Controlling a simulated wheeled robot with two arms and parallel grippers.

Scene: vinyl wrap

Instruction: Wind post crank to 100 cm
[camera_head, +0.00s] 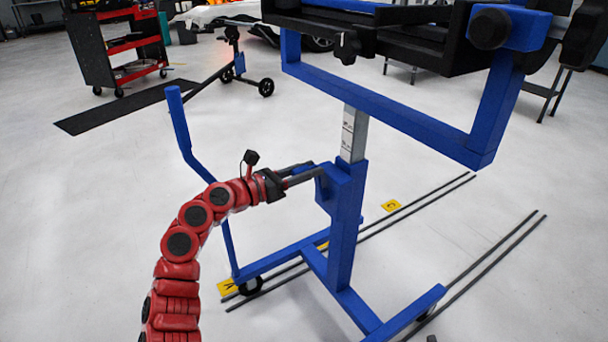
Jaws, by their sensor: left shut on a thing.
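The blue stand's post (346,220) rises in the middle of the view, with a grey inner tube (353,135) showing above it. The tube carries small markings too small to read. A blue crank housing (336,188) sits on the post's left side. My left gripper (308,174) reaches in from the left and is shut on the crank beside this housing. The crank's handle is mostly hidden by the fingers. The tube holds up a wide blue frame (390,112) with black parts on top. My right gripper is not in view.
A blue push handle (181,125) stands left of the post. Stand legs (403,316) and long dark rails (490,262) lie low on the floor, with yellow markers (391,206) nearby. A red tool cart (110,55) and black mat (125,107) are behind left.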

